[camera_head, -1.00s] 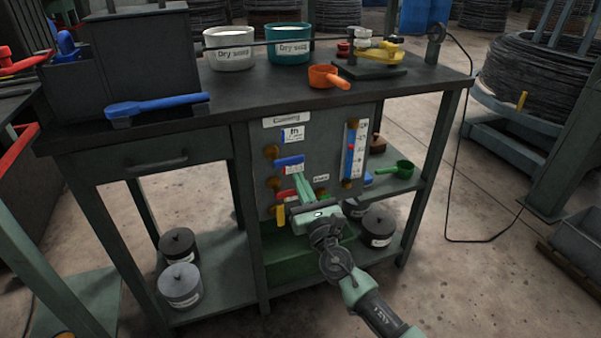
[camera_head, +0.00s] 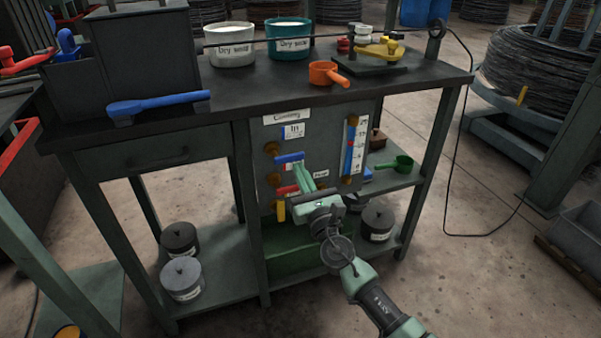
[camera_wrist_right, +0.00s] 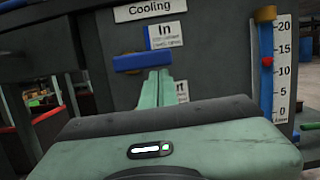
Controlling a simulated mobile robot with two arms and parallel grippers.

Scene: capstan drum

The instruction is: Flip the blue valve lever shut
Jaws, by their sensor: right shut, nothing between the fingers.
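The blue valve lever (camera_head: 289,157) is on the grey Cooling panel (camera_head: 317,118), just below the "In" label. It lies level, across the panel, and also shows in the right wrist view (camera_wrist_right: 142,62). My right gripper (camera_head: 296,168) is shut and empty. Its green fingertips (camera_wrist_right: 156,76) are just below the blue lever's right part; I cannot tell whether they touch it. A red lever (camera_head: 287,190) and a yellow lever (camera_head: 281,210) sit lower on the panel, the red one partly hidden by my gripper. My left gripper is not in view.
A gauge (camera_head: 350,150) with a red marker is at the panel's right. A green scoop (camera_head: 397,163) lies on the side shelf. The bench top (camera_head: 250,95) overhangs the panel and holds an orange scoop (camera_head: 325,74).

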